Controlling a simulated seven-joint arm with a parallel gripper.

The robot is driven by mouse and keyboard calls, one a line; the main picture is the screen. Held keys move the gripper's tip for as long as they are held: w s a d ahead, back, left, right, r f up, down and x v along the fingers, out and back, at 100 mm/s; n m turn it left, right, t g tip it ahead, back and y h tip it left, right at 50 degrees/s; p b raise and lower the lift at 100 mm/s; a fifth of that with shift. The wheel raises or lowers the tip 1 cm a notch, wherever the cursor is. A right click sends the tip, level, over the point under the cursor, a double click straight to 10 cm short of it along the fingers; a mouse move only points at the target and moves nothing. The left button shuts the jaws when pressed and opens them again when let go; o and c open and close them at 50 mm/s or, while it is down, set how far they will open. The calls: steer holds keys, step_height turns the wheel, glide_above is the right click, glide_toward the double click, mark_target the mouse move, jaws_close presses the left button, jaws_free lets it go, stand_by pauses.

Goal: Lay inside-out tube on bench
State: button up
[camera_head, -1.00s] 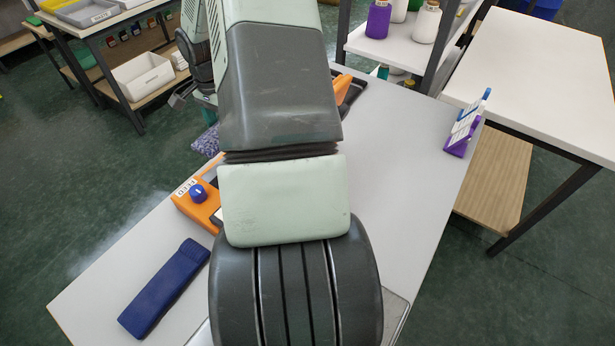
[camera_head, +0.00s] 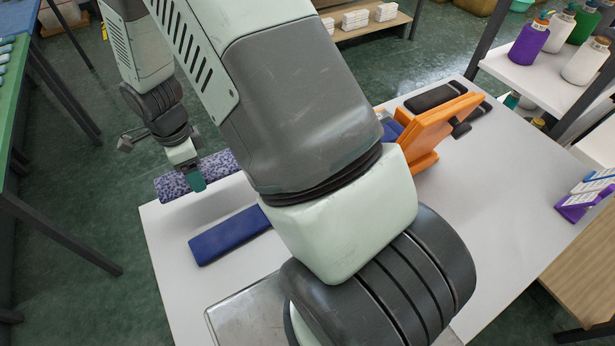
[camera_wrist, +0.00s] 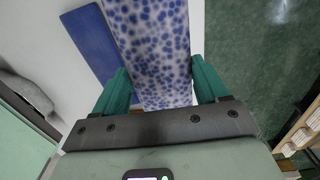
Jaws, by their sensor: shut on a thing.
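The tube (camera_head: 217,166) is a flat, lavender strip with dark purple-blue speckles. My gripper (camera_head: 195,182) is shut on it, with teal fingers. In the wrist view the tube (camera_wrist: 150,40) runs up between the two fingers (camera_wrist: 158,88), one at each side edge. In the head view the tube spans the bench's far left edge, with its left end seen against the floor. I cannot tell its height over the bench. The bench (camera_head: 165,240) has a pale grey top. My arm hides its middle.
A plain dark blue flat tube (camera_head: 228,236) lies on the bench close to the speckled one. An orange device (camera_head: 440,125) stands at the far side. A metal plate (camera_head: 245,318) lies at the near side. A purple rack (camera_head: 580,203) is at the right edge.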

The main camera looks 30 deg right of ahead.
mark_target(210, 202)
steer(key=shift+f, duration=5)
steer(key=shift+f, duration=0.15)
steer(key=o, duration=1)
